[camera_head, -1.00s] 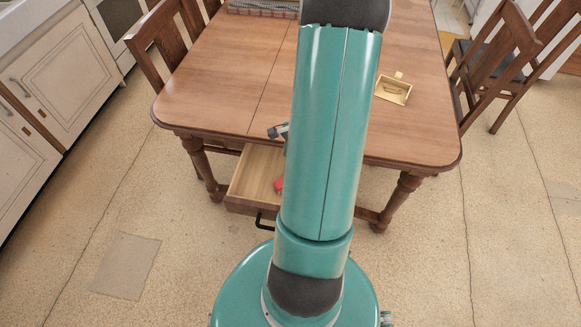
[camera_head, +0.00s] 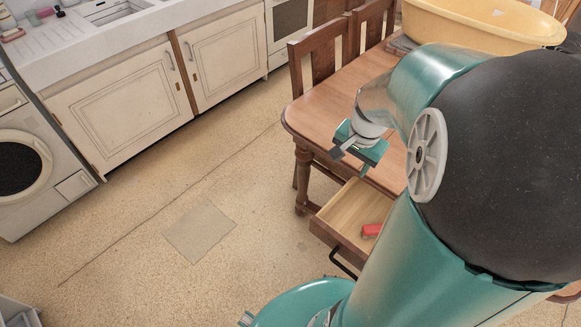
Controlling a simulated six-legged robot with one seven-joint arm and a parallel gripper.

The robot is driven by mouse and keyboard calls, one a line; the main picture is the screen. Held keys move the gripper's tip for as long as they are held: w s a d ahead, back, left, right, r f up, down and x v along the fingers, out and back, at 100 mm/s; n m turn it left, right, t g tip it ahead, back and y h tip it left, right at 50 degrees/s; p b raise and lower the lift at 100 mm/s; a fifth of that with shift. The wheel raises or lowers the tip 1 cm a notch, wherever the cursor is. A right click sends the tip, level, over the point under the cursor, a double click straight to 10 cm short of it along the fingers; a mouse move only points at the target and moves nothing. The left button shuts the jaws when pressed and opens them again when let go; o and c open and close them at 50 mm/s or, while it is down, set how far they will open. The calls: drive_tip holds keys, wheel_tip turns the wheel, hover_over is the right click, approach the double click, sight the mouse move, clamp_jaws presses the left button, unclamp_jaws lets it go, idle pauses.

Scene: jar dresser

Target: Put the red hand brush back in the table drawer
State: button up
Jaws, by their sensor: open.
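The red hand brush (camera_head: 372,230) lies inside the open table drawer (camera_head: 347,212), towards its right side. Only part of the brush shows, as my arm hides what is to its right. The drawer is pulled out from under the wooden table (camera_head: 322,104), with a dark handle (camera_head: 343,264) on its front. My gripper (camera_head: 350,151) is above the drawer's back left, near the table's edge. It is open, with nothing seen between its fingers, and is apart from the brush.
A large yellow basin (camera_head: 480,25) stands on the table's far side. Wooden chairs (camera_head: 318,60) stand at the table's left. White cabinets (camera_head: 125,103) and a washing machine (camera_head: 30,160) line the left. The floor (camera_head: 130,235) between them and the table is clear.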

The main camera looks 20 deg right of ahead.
drive_tip(key=s+a+r+n+t, duration=0.2)
drive_tip(key=a+r+n, duration=0.4)
drive_tip(key=a, duration=0.3)
drive_tip(key=s+a+r+n+t, duration=0.1)
drive_tip(key=s+a+r+n, duration=0.3)
drive_tip(key=a, duration=0.6)
wheel_tip(320, 180, up, 4)
drive_tip(key=shift+f+n+t, duration=0.15)
drive_tip(key=shift+n+t, duration=0.25)
drive_tip(key=shift+n, duration=0.7)
drive_tip(key=shift+s, duration=0.2)
